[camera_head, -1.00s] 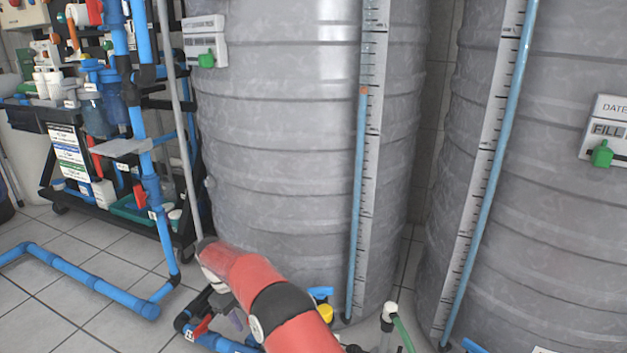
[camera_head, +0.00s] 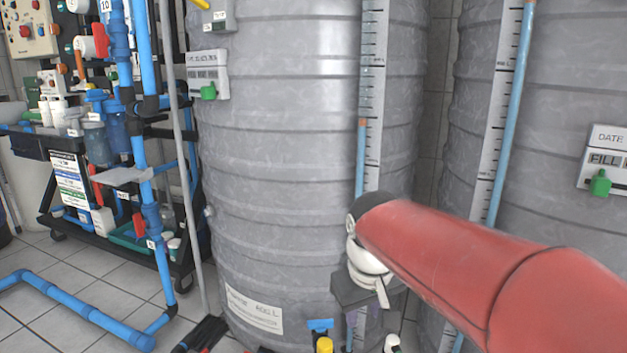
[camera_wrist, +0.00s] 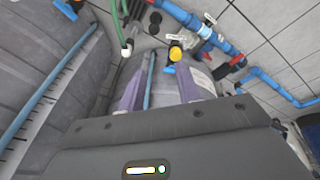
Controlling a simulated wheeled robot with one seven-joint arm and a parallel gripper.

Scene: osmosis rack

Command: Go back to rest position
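My gripper shows in the camera_wrist view (camera_wrist: 167,72) with two purple fingers well apart. Nothing is held between them. Beyond them lie a grey tank's side, a yellow-capped fitting (camera_wrist: 175,53) and blue pipes (camera_wrist: 215,40), with no clear contact. In the camera_head view my red arm reaches in from the right, and my dark hand hangs in front of the left grey tank (camera_head: 280,150), by its level gauge (camera_head: 371,90).
A second grey tank (camera_head: 560,90) stands at the right, behind my arm. At the left is a rack with blue pipes (camera_head: 140,130), and a blue pipe (camera_head: 75,305) runs low over the tiled floor. A grey pole (camera_head: 180,130) stands beside the left tank. Open floor (camera_head: 110,270) shows at lower left.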

